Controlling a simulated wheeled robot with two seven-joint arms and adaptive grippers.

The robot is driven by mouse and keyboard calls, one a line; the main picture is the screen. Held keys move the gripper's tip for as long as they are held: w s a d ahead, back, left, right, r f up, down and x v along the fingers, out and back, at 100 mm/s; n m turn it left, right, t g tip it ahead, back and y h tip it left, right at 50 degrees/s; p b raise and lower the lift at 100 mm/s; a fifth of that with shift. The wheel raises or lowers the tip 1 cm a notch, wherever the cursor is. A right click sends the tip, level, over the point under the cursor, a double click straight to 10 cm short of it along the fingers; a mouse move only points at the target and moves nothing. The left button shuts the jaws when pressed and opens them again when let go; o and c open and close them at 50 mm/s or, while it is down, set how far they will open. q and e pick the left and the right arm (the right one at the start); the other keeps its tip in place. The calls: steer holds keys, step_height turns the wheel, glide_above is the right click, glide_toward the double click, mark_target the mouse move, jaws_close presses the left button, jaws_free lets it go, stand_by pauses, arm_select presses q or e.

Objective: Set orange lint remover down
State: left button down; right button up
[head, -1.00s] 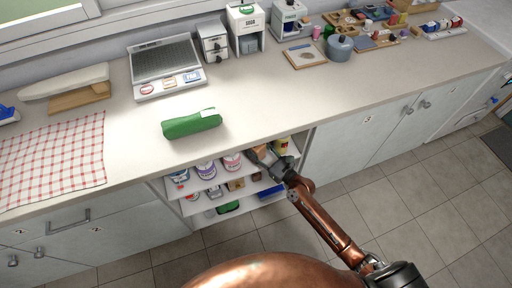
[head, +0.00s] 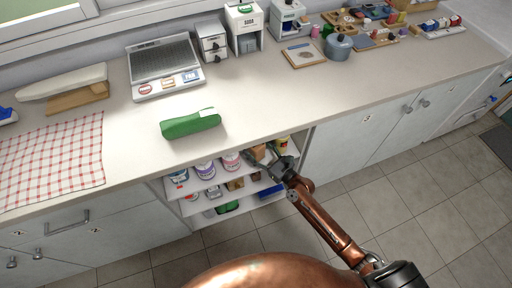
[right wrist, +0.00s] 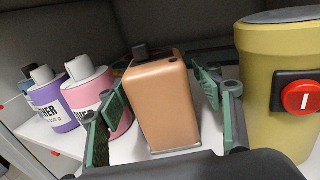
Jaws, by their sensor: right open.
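The orange lint remover (right wrist: 160,103) is a copper-orange box with a dark knob on top. It stands upright on the upper shelf of the open cabinet under the counter, and it shows small in the head view (head: 258,151). My right gripper (right wrist: 158,97) is open, with one green-padded finger on each side of the box. A gap shows on the right side; on the left I cannot tell whether the finger touches. In the head view my right gripper (head: 266,163) reaches into the shelf opening. My left gripper is in neither view.
A yellow container with a red button (right wrist: 282,95) stands close on the right. Pink (right wrist: 92,92) and purple (right wrist: 50,105) bottles stand on the left. The counter edge lies above the shelf. A green case (head: 191,124) lies on the counter, with clear room around it.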

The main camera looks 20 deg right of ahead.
mark_target(261, 152)
steer(key=shift+s+r, duration=0.1)
steer(key=shift+s, duration=0.05)
steer(key=v, duration=0.8)
steer(key=shift+s+d, duration=0.15)
steer(key=shift+s, duration=0.1)
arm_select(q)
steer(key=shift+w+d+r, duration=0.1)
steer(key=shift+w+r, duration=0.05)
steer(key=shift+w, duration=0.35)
arm_select(e)
steer(key=shift+v, duration=1.55)
